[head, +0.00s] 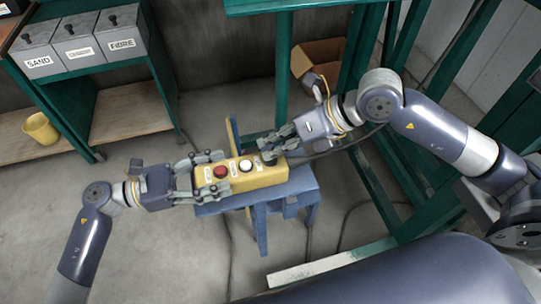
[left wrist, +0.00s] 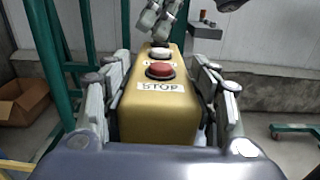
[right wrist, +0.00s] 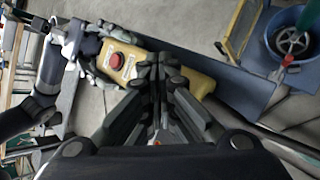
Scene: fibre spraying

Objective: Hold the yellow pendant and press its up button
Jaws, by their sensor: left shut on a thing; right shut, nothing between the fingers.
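The yellow pendant (head: 262,178) lies along a blue stand (head: 301,182) in the head view. It carries a red button (head: 220,171) by a STOP label and a white button (head: 245,165). My left gripper (head: 210,173) is shut on the pendant's red-button end, a finger on each side; in the left wrist view the yellow body (left wrist: 150,115) sits between the fingers. My right gripper (head: 268,157) is shut and empty, its fingertips over the pendant's far end beyond the white button. They hide what lies below them; I cannot tell if they touch it.
Grey labelled bins (head: 76,46) stand on a green frame at the back left, with a yellow cup (head: 40,128) on the shelf below. A cardboard box (head: 318,58) lies behind the stand. Green posts (head: 284,70) rise close to my right arm. A blue bucket (right wrist: 291,40) shows in the right wrist view.

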